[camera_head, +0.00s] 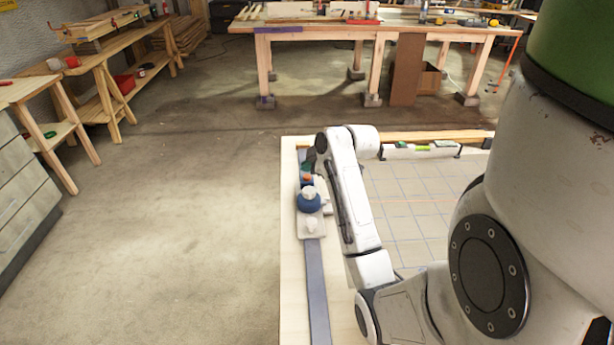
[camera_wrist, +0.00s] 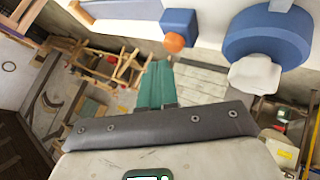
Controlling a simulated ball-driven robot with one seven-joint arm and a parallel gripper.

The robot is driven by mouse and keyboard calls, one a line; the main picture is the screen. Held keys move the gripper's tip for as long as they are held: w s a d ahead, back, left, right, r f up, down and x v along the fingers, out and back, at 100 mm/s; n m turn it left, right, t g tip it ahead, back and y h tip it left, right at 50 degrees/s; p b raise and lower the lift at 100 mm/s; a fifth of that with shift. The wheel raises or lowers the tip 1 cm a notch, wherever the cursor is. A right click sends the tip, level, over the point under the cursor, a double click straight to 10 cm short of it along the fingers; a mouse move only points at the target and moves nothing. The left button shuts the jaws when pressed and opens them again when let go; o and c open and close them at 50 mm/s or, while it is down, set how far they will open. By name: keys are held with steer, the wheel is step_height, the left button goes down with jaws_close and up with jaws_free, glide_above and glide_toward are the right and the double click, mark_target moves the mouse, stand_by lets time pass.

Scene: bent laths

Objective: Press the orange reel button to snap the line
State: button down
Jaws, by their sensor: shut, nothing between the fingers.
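The orange reel button (camera_head: 307,178) sits on the near-left strip of the bench in the head view, at the far end of a blue round reel (camera_head: 309,201) with a white knob. In the wrist view the orange button (camera_wrist: 174,42) sticks out of a blue block, and the blue reel (camera_wrist: 268,38) is to its right. My gripper (camera_wrist: 157,64) is shut and empty, its teal fingers pointing toward the button. The tips appear just short of it, though touch cannot be judged. In the head view my gripper (camera_head: 305,166) is small and partly hidden by my wrist.
A gridded panel (camera_head: 425,190) lies on the bench right of my arm, with a faint orange line across it. A long grey-blue strip (camera_head: 317,290) runs toward me from the reel. A white level-like tool (camera_head: 420,150) lies at the far edge. Open floor is left.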

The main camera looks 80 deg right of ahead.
mark_target(309, 179)
steer(key=shift+f, duration=0.15)
stand_by(0.7)
steer(key=shift+f, duration=0.25)
steer(key=shift+f+b, duration=0.45)
steer(key=shift+f, duration=0.25)
stand_by(0.8)
stand_by(0.3)
steer(key=shift+r+p, duration=0.95)
steer(key=shift+r, duration=0.15)
step_height(309, 179, up, 5)
steer(key=p, duration=0.4)
steer(key=shift+p, duration=0.3)
stand_by(0.4)
